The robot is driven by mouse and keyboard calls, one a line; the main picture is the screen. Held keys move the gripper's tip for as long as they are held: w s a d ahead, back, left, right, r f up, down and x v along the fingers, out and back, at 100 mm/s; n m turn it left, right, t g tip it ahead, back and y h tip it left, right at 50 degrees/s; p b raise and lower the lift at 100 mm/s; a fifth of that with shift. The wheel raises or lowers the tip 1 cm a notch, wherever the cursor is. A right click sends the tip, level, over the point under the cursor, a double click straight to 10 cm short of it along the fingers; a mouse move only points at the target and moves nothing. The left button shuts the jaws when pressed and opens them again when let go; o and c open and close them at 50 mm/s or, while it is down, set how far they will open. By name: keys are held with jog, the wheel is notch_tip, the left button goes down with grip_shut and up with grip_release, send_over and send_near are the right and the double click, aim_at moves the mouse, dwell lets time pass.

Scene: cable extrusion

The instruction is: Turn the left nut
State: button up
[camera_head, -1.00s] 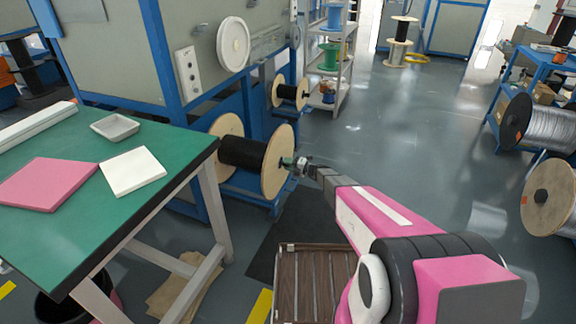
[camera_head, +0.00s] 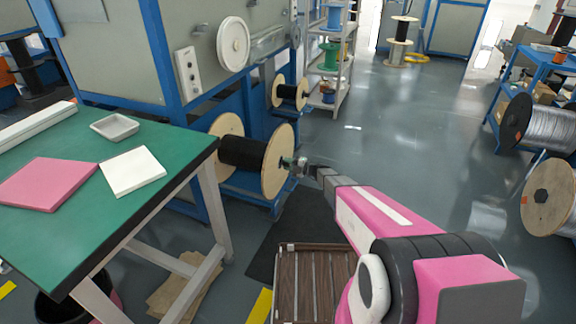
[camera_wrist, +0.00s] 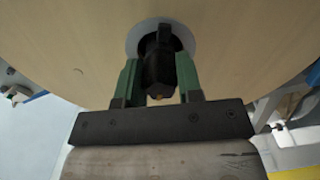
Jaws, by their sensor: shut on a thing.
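The nut (camera_wrist: 158,72) is dark and sits on the axle at the centre of the spool's wooden flange. In the wrist view, my gripper (camera_wrist: 158,82) has its two green fingers on either side of the nut, shut on it. The spool (camera_head: 245,153) carries black cable between two wooden flanges and is mounted on the blue machine frame. In the head view, my gripper (camera_head: 292,163) is at the hub of the spool's right flange and hides the nut there.
A green table (camera_head: 100,215) stands at the left with a white pad (camera_head: 132,171), a pink pad (camera_head: 45,184) and a grey tray (camera_head: 114,127). A smaller black spool (camera_head: 290,92) sits farther back. A slatted wooden platform (camera_head: 315,285) lies below my arm.

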jog(key=shift+f, duration=0.1)
jog(key=o, duration=0.9)
jog(key=v, duration=1)
jog(key=shift+s+d, duration=0.15)
jog(key=shift+d, duration=0.25)
